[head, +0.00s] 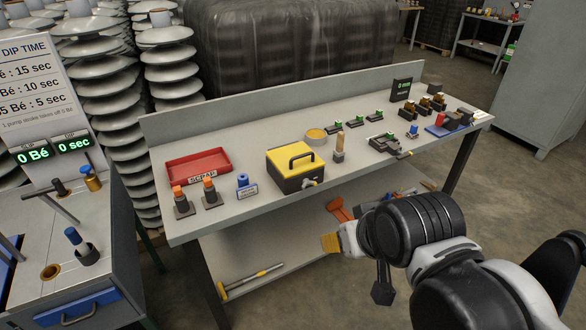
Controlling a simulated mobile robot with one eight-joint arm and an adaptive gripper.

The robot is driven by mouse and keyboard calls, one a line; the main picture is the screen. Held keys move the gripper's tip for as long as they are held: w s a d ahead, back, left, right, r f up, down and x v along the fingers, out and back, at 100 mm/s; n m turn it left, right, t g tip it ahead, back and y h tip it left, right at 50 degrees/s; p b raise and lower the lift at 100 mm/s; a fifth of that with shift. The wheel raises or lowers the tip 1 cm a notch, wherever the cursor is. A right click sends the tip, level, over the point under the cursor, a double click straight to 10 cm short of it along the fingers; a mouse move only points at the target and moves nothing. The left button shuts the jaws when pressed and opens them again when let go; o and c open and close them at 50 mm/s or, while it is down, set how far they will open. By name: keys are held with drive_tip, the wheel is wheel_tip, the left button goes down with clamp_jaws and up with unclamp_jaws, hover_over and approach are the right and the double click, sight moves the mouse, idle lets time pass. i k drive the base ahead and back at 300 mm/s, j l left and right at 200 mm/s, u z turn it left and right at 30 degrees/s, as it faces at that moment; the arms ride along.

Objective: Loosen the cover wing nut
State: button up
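A yellow-topped box (296,157) with a black handle and dark lower body stands near the front middle of the bench. A small brass-coloured fitting (309,183) sits on its front face; it may be the wing nut, but it is too small to tell its shape. My gripper (366,262) is in front of the bench, right of and below the box, apart from it. Its wrist hides much of it, so its opening does not show clearly.
The bench (215,222) also bears a red scrap tray (198,163), orange-topped parts, a wooden-handled tool (339,147), a round tin (316,136) and several small assemblies to the right. A lower shelf (290,270) holds tools. A cart (113,250) stands left.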

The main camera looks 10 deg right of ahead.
sight(306, 182)
drive_tip(key=i, duration=1)
